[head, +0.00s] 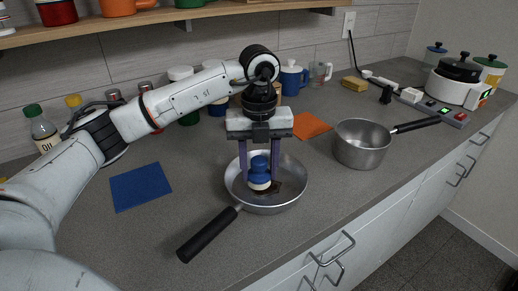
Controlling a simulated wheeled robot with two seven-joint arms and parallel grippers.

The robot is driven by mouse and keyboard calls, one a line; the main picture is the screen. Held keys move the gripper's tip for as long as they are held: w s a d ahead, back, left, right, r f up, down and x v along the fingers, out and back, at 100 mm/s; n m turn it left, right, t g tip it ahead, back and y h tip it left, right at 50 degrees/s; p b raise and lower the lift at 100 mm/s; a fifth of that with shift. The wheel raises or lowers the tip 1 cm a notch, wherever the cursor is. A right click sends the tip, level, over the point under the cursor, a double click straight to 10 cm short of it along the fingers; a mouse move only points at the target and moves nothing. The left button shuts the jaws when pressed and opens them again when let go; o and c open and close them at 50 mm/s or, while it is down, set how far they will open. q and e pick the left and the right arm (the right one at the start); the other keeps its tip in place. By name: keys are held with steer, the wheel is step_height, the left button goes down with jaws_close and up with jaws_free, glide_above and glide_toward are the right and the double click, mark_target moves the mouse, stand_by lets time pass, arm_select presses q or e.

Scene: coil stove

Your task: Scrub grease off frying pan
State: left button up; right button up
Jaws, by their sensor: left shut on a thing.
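A silver frying pan (296,199) with a black handle lies on the grey counter, its handle pointing to the lower left. My left gripper (259,172) points down over the pan, shut on a scrub brush (259,163) with a blue knob and a pale band. The brush is inside the pan. Its lower end is small in the picture, so I cannot tell how firmly it touches the pan floor. A dark brown grease patch (289,189) shows on the pan floor to the right of the brush. My right gripper is not in view.
A saucepan (362,146) stands right of the frying pan. A blue cloth (140,186) lies to the left and an orange cloth (312,125) behind. A yellow sponge (354,83), a power strip (436,109) and a white cooker (455,88) are at back right. A shelf (180,15) hangs above.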

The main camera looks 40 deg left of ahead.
mark_target(271, 188)
arm_select(q)
steer(key=shift+d+f, duration=0.3)
steer(key=shift+c, duration=0.3)
steer(key=shift+d+f, duration=0.15)
steer(key=shift+d, duration=0.65)
steer(key=shift+c, duration=0.6)
steer(key=shift+d, duration=0.75)
steer(key=shift+w+a, duration=0.1)
steer(key=shift+a, duration=0.25)
steer(key=a, duration=0.3)
steer(key=shift+a+b, duration=0.1)
steer(key=shift+b, duration=0.2)
steer(key=shift+d, duration=0.3)
steer(key=d+p, duration=0.1)
steer(key=d, duration=0.2)
steer(key=shift+d, duration=0.1)
steer(key=shift+w+a, duration=0.1)
steer(key=shift+a, duration=1.7)
step_height(271, 188, up, 3)
steer(key=shift+f+p, duration=0.2)
steer(key=shift+p, duration=0.45)
step_height(271, 188, up, 4)
steer(key=p, duration=0.2)
steer(key=shift+f+p, duration=0.15)
steer(key=shift+p, duration=0.25)
steer(key=shift+r+p, duration=0.35)
steer(key=shift+r, duration=0.6)
